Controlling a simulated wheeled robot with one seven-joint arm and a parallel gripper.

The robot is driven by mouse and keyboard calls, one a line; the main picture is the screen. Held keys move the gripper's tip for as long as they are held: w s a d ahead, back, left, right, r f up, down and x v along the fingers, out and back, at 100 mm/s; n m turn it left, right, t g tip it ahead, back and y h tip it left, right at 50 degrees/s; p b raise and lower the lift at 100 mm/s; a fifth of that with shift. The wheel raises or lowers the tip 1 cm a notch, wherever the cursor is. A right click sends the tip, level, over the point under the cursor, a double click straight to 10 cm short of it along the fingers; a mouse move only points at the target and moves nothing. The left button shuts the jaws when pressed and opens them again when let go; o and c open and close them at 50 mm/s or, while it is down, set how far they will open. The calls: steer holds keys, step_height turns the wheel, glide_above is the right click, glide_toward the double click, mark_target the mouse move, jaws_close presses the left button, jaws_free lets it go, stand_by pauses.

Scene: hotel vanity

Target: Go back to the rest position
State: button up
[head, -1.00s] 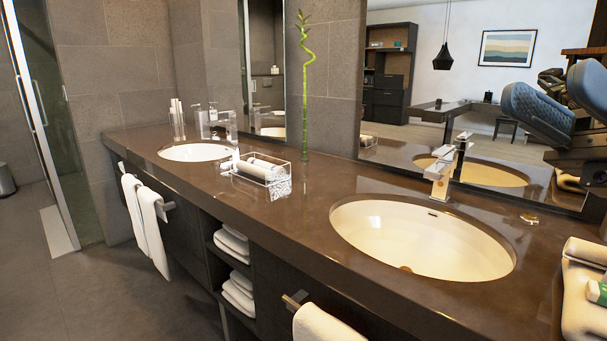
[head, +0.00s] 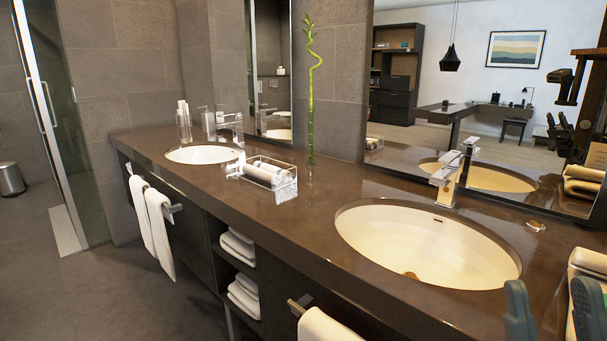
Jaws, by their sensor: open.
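My gripper (head: 552,306) is at the bottom right corner of the head view. Its two blue-grey fingers point upward and stand clearly apart, with nothing held between them. The fingers are in front of the right end of the brown countertop (head: 340,230), and the picture's bottom edge cuts them off. Most of my arm is out of view.
An oval sink (head: 420,243) with a chrome tap (head: 447,178) lies left of my gripper. Cream rolled towels (head: 588,262) are at the right edge, partly hidden by a finger. Farther left are a clear towel tray (head: 268,176), a bamboo stalk (head: 311,100) and another sink (head: 203,154).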

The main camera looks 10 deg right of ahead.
steer(key=s+f+m+g+y+p, duration=0.1)
steer(key=s+f+m+g+y, duration=0.2)
steer(key=s+f+g, duration=1)
steer(key=s+f, duration=0.6)
steer(key=s, duration=0.1)
steer(key=shift+s+a+f, duration=0.2)
steer(key=shift+a+f, duration=0.15)
steer(key=shift+f, duration=0.05)
